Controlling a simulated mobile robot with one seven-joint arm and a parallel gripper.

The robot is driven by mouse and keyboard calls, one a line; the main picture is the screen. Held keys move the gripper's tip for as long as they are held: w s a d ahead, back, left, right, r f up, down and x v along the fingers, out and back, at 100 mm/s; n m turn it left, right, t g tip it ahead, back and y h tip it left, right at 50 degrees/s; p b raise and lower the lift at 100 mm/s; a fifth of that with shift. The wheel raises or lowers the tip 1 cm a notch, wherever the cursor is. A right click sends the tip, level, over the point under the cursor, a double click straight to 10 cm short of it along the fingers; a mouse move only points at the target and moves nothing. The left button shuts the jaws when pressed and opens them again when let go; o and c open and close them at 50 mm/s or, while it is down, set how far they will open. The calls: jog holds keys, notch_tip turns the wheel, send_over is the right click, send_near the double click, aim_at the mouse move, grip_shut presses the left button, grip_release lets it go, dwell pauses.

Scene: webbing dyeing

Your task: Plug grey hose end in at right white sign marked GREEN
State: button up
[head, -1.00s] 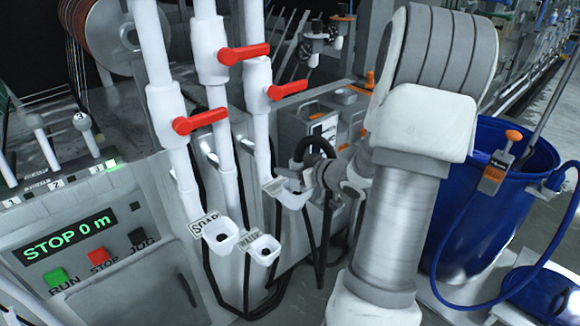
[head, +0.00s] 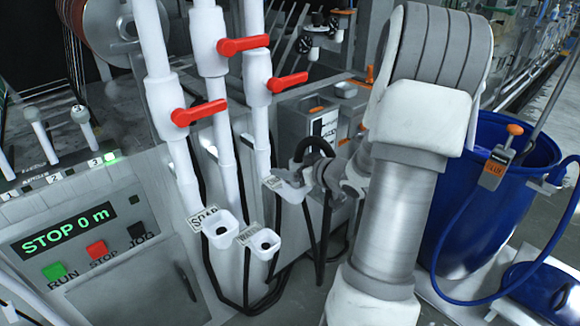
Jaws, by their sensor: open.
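Three white cups with small signs hang at the lower ends of white pipes. The left cup (head: 221,233) bears a SOAP sign (head: 203,218); the middle cup (head: 259,243) has a sign that seems to read WATER (head: 249,233). The right cup (head: 291,191) has a white sign (head: 272,184) too small to read. My gripper (head: 308,174) is open close to the right cup, partly hidden by my wrist and arm; whether it touches the cup cannot be told. A dark hose (head: 314,145) arches just above it. I cannot pick out the grey hose end.
Red valve levers (head: 243,45) stick out from the pipes. A control panel (head: 68,232) reading STOP 0 m is at lower left. A blue barrel (head: 480,215) with a blue hose stands right. Dark hoses (head: 232,270) hang below the cups. A grey box (head: 310,117) stands behind.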

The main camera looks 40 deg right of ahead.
jog(key=p+v, duration=0.4)
jog(key=v, duration=1.3)
jog(key=shift+s, duration=0.25)
